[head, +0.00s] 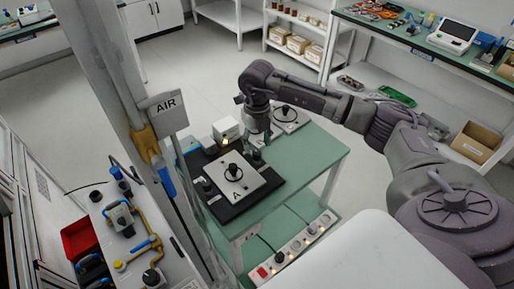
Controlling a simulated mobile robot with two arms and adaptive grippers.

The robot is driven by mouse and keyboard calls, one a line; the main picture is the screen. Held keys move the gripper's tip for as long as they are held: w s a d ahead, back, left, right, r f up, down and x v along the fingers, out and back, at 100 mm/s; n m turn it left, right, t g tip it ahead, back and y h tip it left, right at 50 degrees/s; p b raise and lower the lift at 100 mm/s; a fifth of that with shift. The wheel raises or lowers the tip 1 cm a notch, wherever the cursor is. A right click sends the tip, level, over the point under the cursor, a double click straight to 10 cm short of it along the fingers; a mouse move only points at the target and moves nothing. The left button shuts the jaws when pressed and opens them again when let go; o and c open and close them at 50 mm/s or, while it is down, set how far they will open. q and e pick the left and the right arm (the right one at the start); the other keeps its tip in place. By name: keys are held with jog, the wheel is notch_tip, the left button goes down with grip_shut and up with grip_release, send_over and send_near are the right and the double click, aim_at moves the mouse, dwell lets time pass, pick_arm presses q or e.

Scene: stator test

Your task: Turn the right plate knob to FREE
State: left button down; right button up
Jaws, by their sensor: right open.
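Two pale plates with black knobs are on the small green table (325,160). The nearer plate (254,189) is marked "A", lies on a black base and has a round black knob (234,172) near its middle. The other plate (297,122) lies farther back and to the right, with its own black knob (285,109). My right gripper (257,146) is open and points down between the two plates, apart from both knobs as far as I can see. No FREE marking is readable here. My left gripper is not in view.
A post with an "AIR" sign (168,104) stands left of the table. A white box (227,130) sits at the table's back left. A power strip (298,246) lies on the lower shelf. A valve panel (128,232) is at the lower left.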

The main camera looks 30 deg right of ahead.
aim_at(257, 152)
notch_tip(257, 152, up, 9)
jog(key=shift+f, duration=0.2)
dwell(0.6)
